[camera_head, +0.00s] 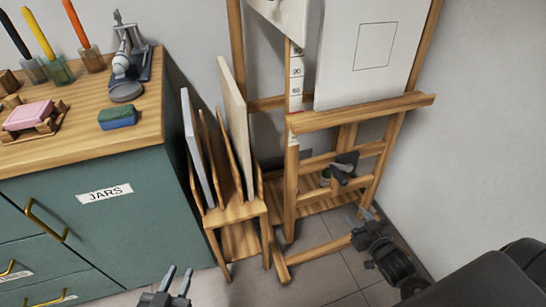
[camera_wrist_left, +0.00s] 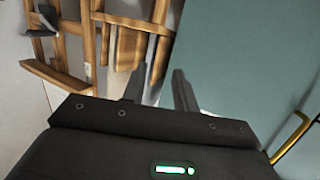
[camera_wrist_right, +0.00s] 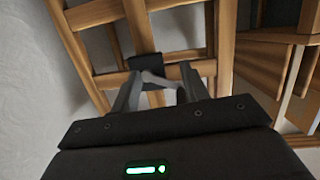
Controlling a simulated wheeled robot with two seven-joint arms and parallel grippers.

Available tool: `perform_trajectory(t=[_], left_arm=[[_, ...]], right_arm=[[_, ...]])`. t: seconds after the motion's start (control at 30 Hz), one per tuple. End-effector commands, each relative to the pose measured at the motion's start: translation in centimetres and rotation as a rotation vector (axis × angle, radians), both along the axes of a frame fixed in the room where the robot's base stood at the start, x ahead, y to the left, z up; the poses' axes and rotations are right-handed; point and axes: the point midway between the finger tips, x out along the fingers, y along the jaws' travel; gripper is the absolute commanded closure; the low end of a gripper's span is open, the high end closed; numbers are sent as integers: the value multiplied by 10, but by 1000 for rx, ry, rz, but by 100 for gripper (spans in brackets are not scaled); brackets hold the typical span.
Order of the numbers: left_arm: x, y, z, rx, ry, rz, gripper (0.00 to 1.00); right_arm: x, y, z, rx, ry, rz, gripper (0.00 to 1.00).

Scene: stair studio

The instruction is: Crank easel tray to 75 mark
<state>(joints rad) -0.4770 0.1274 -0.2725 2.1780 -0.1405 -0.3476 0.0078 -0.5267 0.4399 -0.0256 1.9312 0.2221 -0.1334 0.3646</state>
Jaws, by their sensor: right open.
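The wooden easel's tray (camera_head: 362,112) holds a white canvas (camera_head: 368,50) with a drawn square. A white scale strip (camera_head: 295,75) runs up the easel's left side; a mark near 90 shows above the tray, but the exact reading is too small to tell. The dark crank (camera_head: 345,168) sits on a lower crossbar; it also shows in the right wrist view (camera_wrist_right: 145,64). My right gripper (camera_head: 362,211) is open, below and right of the crank, its fingers pointing towards it; contact cannot be told. My left gripper (camera_head: 178,272) is open and empty, low in front of the cabinet.
A wooden rack (camera_head: 235,212) with upright panels stands left of the easel. The green cabinet (camera_head: 100,215) carries brushes in jars, a pink block (camera_head: 30,114) and a blue-green sponge (camera_head: 118,117). A wall closes off the right. Tiled floor (camera_head: 325,265) is clear in front.

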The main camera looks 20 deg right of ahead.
Motion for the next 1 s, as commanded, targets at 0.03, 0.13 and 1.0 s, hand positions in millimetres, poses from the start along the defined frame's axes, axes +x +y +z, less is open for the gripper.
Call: perform_trajectory(t=[0.03,0.13,1.0], left_arm=[[-4,-3,15,-21,-63,-11,71],[-12,-6,56,-53,-159,-25,71],[-38,-21,140,-218,-499,-97,71]], right_arm=[[4,4,11,11,-63,17,55],[6,11,47,36,-158,42,55],[87,19,85,63,-250,69,55]])
